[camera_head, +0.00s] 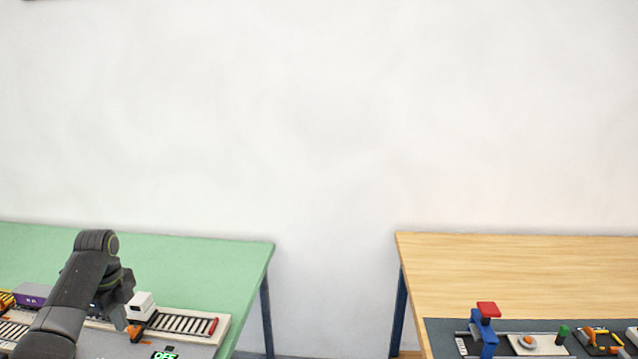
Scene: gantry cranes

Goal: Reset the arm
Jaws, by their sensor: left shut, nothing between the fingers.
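My left arm rises from the lower left corner over the green table (210,255) and bends down at its top. My left gripper (121,318) points down beside a small white box-shaped unit (141,304). It is shut with nothing held. An orange part (135,331) shows just below and right of the fingers; I cannot tell whether they touch it. My arm hides part of the equipment behind it. My right gripper is not in view.
A roller conveyor (182,324) with a red end piece and a green "OFF" display (165,355) sit by the gripper. A purple block (32,294) is at left. A wooden table (520,270) at right carries a blue-and-red device (484,330). A gap separates the tables.

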